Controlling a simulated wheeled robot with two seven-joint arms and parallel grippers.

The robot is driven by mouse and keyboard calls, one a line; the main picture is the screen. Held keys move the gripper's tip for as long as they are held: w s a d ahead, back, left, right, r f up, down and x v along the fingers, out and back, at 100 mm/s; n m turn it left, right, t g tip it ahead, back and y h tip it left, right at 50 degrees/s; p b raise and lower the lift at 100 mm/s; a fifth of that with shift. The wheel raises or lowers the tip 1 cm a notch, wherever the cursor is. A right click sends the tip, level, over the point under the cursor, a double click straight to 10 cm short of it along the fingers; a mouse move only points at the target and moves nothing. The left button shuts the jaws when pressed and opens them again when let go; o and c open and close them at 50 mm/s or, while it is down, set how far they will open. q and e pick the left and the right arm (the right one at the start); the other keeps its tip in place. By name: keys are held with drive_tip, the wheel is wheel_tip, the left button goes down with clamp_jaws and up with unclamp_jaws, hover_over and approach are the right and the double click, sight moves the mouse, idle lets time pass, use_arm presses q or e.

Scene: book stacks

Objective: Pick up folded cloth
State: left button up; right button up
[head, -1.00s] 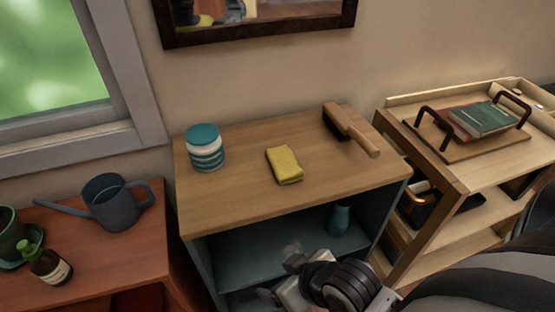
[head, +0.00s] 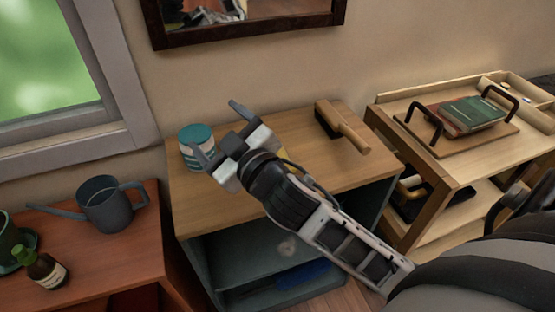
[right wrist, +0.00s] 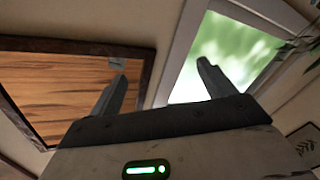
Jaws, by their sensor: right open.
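The folded yellow cloth lies on the wooden top of the low cabinet (head: 200,215). My right arm now hides nearly all of it in the head view; only a small yellow bit (head: 283,154) shows beside my wrist. My right gripper (head: 218,131) is open and empty, above the cabinet top and partly in front of the striped jar. In the right wrist view the open fingers (right wrist: 163,88) have nothing between them and point toward the wall, with a framed panel and the window beyond. My left gripper is not in view.
The striped jar with a teal lid (head: 194,134) stands at the cabinet's back left. A wooden brush (head: 345,128) lies at its back right. A watering can (head: 108,204) and a bottle (head: 45,268) stand on the left table. A cart with a tray (head: 420,131) and books (head: 468,116) stands right.

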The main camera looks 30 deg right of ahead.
drive_tip(key=a+r+n+g+y, duration=0.6)
drive_tip(key=a+r+n+y, duration=0.6)
drive_tip(key=n+y, duration=0.65)
drive_tip(key=n+g+h, duration=0.8)
drive_tip(key=g+h, duration=0.4)
drive_tip(key=h, duration=0.8)
hover_over(277, 156)
wheel_tip(277, 156, down, 11)
drive_tip(key=f, duration=0.9)
drive_tip(key=shift+s+a, duration=0.15)
drive_tip(key=shift+s, duration=0.1)
drive_tip(key=shift+w+d+f+p, duration=0.15)
drive_tip(key=shift+f+p, duration=0.2)
drive_tip(key=shift+f, duration=1.25)
drive_tip(key=shift+w+d+f+p, duration=0.1)
drive_tip(key=shift+f+p, duration=0.2)
drive_tip(key=shift+f, duration=1.25)
